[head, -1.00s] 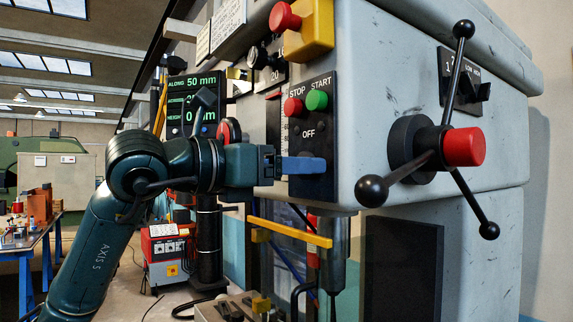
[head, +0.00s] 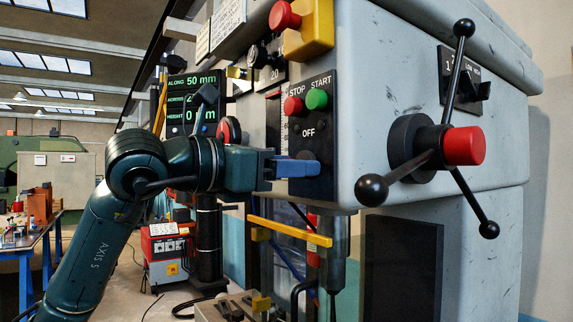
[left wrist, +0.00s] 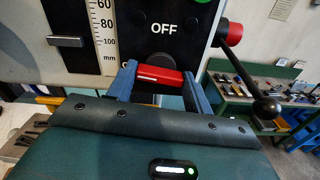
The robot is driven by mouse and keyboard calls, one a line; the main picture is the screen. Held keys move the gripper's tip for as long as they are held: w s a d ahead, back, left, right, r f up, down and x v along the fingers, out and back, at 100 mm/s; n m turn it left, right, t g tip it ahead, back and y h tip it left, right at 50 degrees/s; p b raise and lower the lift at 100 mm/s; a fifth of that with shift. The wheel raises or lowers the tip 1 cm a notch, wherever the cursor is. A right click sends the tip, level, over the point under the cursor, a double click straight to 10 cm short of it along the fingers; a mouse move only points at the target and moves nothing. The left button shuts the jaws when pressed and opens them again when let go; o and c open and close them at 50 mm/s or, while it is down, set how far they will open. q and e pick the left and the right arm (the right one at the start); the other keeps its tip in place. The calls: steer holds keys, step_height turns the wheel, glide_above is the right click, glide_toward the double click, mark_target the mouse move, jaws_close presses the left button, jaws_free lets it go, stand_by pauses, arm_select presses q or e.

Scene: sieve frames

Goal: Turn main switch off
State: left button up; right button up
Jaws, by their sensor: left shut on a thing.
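The black switch panel (head: 318,134) on the drill's head carries a red STOP button (head: 293,106), a green START button (head: 317,99) and the word OFF. In the left wrist view, the main switch shows a red bar handle (left wrist: 159,76) below OFF on a dark round base. The bar lies roughly level. My left gripper (head: 301,166) reaches the panel's lower part from the left. Its blue fingers stand on either side of the red bar in the left wrist view, shut on it. In the head view the fingers hide the handle. My right gripper is out of view.
The three-armed feed lever (head: 465,146) with black knobs juts out right of the panel. A yellow box with a red button (head: 285,17) sits above. A yellow bar (head: 290,231) and the spindle (head: 333,256) are below. A display (head: 191,104) stands at left.

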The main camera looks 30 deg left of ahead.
arm_select(q)
steer(key=shift+m+p, duration=0.6)
steer(key=shift+m, duration=7.6)
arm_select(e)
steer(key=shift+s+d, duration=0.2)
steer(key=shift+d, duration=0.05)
arm_select(q)
steer(key=o, duration=1)
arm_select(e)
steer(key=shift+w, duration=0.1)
